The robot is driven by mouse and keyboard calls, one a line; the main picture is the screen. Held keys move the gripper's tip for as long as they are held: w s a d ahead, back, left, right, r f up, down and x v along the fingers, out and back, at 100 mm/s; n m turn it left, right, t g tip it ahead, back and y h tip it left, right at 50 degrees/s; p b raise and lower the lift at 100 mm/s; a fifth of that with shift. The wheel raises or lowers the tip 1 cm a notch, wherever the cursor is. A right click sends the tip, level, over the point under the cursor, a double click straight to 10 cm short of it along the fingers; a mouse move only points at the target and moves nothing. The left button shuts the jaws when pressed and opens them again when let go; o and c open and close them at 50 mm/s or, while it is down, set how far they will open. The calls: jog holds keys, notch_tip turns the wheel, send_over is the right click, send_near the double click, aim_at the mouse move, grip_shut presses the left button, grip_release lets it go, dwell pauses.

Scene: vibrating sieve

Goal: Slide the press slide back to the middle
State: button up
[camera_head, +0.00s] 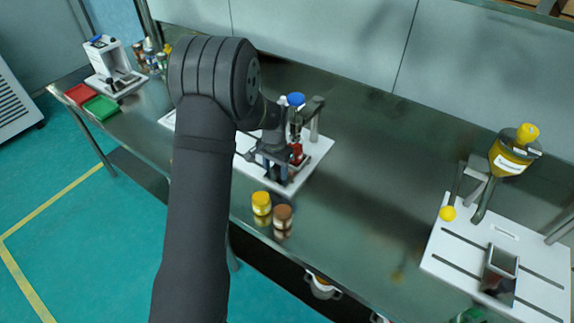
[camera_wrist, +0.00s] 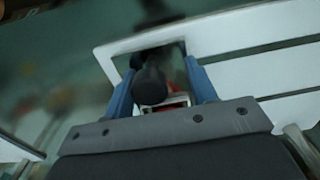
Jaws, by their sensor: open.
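The press (camera_head: 311,120), with a blue knob (camera_head: 295,99) on top, stands on a white base plate (camera_head: 318,150) in the middle of the bench. A small red part (camera_head: 297,153) shows at the press, just right of my gripper. My gripper (camera_head: 276,172) points down over the front of this plate. In the wrist view, the two blue fingers (camera_wrist: 160,66) are apart, one on each side of a dark rounded handle (camera_wrist: 150,84). Red and white parts show behind the handle. I cannot tell whether the fingers touch it. My arm and wrist hide part of the press and slide.
A yellow and a brown jar (camera_head: 282,215) stand near the front edge. At right, a white slotted plate (camera_head: 455,250) carries a metal box (camera_head: 500,268) and a yellow hopper (camera_head: 507,158). At far left are a white device (camera_head: 108,60) and red and green trays (camera_head: 101,107).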

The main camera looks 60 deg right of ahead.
jog(key=shift+w, duration=6.1)
jog(key=o, duration=1.1)
jog(key=shift+r, duration=0.1)
jog(key=shift+r, duration=4.4)
